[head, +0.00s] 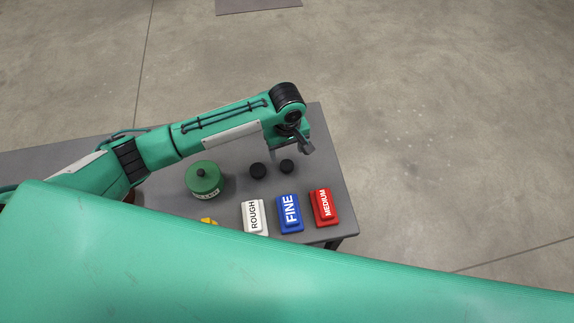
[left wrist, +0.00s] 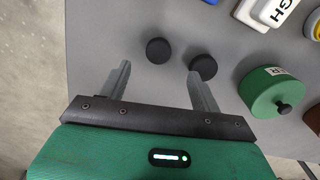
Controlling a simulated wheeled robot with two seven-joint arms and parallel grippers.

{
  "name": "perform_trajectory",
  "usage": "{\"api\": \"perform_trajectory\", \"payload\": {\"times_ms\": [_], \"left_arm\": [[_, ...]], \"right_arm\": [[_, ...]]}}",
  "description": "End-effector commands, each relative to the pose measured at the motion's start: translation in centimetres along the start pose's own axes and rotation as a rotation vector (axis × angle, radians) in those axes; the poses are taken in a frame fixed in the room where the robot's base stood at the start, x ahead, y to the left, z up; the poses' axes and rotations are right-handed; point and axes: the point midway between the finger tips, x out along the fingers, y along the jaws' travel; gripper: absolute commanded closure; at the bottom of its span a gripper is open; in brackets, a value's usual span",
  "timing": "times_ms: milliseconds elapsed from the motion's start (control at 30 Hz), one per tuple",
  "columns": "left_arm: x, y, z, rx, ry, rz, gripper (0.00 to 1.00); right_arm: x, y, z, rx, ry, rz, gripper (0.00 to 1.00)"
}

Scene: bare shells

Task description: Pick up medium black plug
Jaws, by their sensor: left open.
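Two short round black plugs stand on the grey table. One plug (head: 258,171) is nearer the green pot; it also shows in the left wrist view (left wrist: 203,67), by the right fingertip. The other plug (head: 287,166) is farther right; in the left wrist view (left wrist: 158,50) it lies beyond the gap between the fingertips. The plug nearer the pot looks slightly larger, but I cannot tell for certain which is medium. My left gripper (head: 306,148) is open and empty above the table, close to the right plug; its fingers also show in the left wrist view (left wrist: 158,75). My right gripper is out of view.
A green pot (head: 203,181) with a black knob stands left of the plugs. White ROUGH (head: 254,218), blue FINE (head: 290,214) and red MEDIUM (head: 325,207) blocks line the near side, with a partly hidden yellow object (head: 208,221). The table's (head: 335,180) right edge is close.

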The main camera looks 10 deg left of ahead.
Motion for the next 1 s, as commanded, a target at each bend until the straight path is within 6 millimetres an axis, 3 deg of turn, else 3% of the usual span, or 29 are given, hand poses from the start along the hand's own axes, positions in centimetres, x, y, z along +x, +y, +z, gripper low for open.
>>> {"api": "perform_trajectory", "payload": {"times_ms": [100, 333, 600, 900, 1000], "left_arm": [[1.7, 0.0, 0.0, -0.001, -0.001, 0.0, 0.35], [3.3, 0.0, -0.1, -0.001, -0.001, -0.001, 0.35], [7.1, 0.2, -0.3, 0.001, 0.0, 0.0, 0.35], [7.7, 0.2, -0.3, 0.002, 0.0, 0.002, 0.35], [7.7, 0.2, -0.3, 0.002, 0.0, 0.002, 0.53]], "right_arm": [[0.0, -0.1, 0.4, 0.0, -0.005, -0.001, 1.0], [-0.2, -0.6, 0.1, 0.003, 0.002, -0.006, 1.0], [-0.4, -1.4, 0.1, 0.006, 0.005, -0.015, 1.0], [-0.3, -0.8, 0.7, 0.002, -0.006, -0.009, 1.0], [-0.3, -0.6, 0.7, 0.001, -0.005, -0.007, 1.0]]}}
